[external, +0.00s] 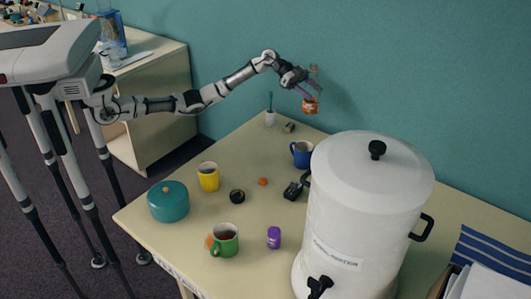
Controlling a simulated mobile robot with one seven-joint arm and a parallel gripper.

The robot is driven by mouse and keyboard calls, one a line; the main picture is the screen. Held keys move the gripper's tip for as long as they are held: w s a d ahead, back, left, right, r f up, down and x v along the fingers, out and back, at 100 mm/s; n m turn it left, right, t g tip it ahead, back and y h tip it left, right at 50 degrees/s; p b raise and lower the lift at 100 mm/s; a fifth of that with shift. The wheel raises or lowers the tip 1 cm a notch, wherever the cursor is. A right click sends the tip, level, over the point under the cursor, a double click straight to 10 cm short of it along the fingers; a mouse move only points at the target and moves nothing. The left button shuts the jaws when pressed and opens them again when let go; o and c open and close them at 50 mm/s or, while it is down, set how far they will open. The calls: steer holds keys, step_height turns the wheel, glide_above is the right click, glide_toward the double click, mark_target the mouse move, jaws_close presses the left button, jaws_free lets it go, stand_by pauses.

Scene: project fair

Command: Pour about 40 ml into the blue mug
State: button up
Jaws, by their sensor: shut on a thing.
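The blue mug (304,157) stands upright on the table towards the back, just left of the large white urn. Its inside is only partly visible, so I cannot tell what it holds. My gripper (305,91) is shut on a small bottle (311,106) with an orange lower part and a brownish top. The bottle is roughly upright in the air, above and behind the blue mug in the picture, and apart from it. My fingers hide part of its middle.
The white urn (355,205) fills the right front. A yellow mug (208,180), teal pot (168,203), green mug (225,246), purple container (274,238) and black object (293,191) stand around the table (160,235). A white cup (270,119) stands at the back edge.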

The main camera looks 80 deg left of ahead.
mark_target(315, 112)
steer(key=d+f, duration=0.2)
steer(key=d+f+m+g+h, duration=0.1)
steer(key=d+f, duration=0.1)
steer(key=d+f+m+p, duration=0.1)
steer(key=d+f, duration=0.1)
steer(key=shift+w+d+g+h, duration=0.15)
steer(key=shift+w+g+h, duration=0.15)
steer(key=shift+w+g, duration=0.1)
